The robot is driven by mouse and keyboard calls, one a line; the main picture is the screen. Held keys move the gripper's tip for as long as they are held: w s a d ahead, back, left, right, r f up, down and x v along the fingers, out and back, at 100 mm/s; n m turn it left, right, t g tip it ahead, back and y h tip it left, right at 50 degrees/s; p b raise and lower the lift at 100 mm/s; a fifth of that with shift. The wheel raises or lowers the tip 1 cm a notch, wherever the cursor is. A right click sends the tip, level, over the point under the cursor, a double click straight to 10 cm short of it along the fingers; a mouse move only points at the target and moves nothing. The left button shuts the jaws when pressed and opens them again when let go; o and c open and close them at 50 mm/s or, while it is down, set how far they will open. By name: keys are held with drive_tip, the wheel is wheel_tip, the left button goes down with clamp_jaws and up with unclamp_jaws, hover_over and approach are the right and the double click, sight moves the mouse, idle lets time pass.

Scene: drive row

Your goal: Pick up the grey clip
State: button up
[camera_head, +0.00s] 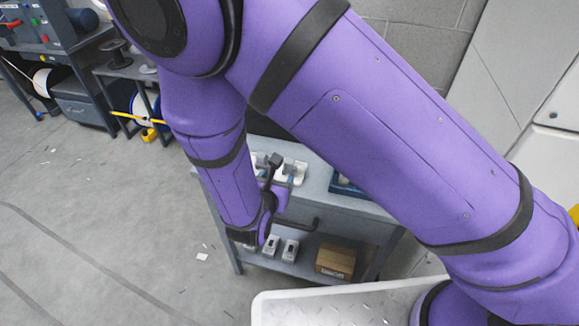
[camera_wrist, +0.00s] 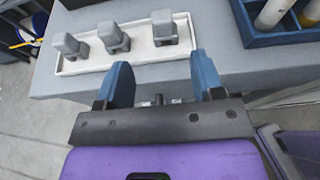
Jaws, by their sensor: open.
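Three similar grey clips stand in a row on a white tray (camera_wrist: 142,56) in the wrist view: a left clip (camera_wrist: 68,47), a middle clip (camera_wrist: 113,38) and a right clip (camera_wrist: 164,27). I cannot tell which one is meant. My gripper (camera_wrist: 162,76) is open, its two blue fingers apart with nothing between them. It is on the near side of the tray, with the right clip roughly ahead of the gap. In the head view the tray (camera_head: 298,172) is partly hidden behind my arm.
The tray lies on a grey cart top (camera_head: 318,190). A blue bin (camera_wrist: 290,32) with bottles stands to its right. The cart's lower shelf holds a cardboard box (camera_head: 336,261) and small grey-white items (camera_head: 290,250). Open floor (camera_head: 120,220) lies to the left.

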sight(289, 162)
drive_tip(key=x, duration=0.4)
drive_tip(key=shift+r+x, duration=0.2)
drive_tip(key=shift+x, duration=1.15)
drive_tip(key=shift+r+x, duration=0.2)
drive_tip(key=shift+x, duration=1.1)
drive_tip(key=shift+w+d, duration=0.1)
drive_tip(key=shift+d, duration=0.1)
drive_tip(key=c, duration=1)
